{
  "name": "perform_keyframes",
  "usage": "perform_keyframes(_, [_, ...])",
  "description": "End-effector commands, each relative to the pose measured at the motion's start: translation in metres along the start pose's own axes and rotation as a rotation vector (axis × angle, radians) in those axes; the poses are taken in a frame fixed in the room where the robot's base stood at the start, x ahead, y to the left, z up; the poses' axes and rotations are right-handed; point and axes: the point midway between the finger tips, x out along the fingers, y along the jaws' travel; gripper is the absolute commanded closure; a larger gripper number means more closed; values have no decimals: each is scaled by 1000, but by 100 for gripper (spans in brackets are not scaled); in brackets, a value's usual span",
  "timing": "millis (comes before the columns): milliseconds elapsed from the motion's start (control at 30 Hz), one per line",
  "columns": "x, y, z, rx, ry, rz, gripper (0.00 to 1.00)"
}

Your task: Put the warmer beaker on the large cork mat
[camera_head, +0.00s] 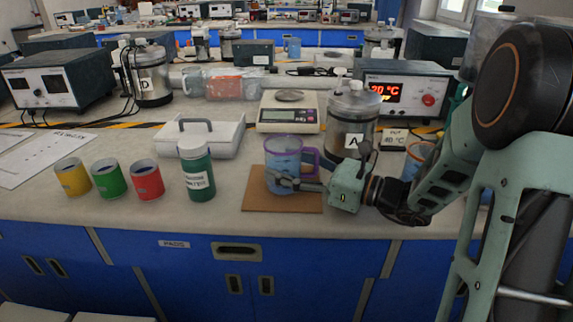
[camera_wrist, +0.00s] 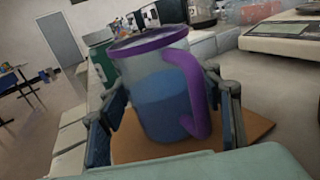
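A clear beaker with a purple rim and handle and blue liquid (camera_head: 283,158) stands upright over the brown cork mat (camera_head: 260,202); it also shows in the wrist view (camera_wrist: 155,90). It appears to rest on the mat (camera_wrist: 250,127). My gripper (camera_head: 297,184) reaches in from the right, low on the beaker. Its fingers (camera_wrist: 170,112) lie on either side of the beaker, with the handle towards the palm. Whether both fingers press on it is unclear. Another vessel with an orange rim (camera_head: 418,152) is partly hidden behind my arm. No warmth shows on the beakers themselves.
A scale (camera_head: 288,112), flask A (camera_head: 350,125) and a heater unit with a lit display (camera_head: 405,90) stand behind.

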Motion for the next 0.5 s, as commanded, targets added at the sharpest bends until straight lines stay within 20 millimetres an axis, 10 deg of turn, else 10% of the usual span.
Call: perform_keyframes(500, [-6,-1,4,0,1,-2,27])
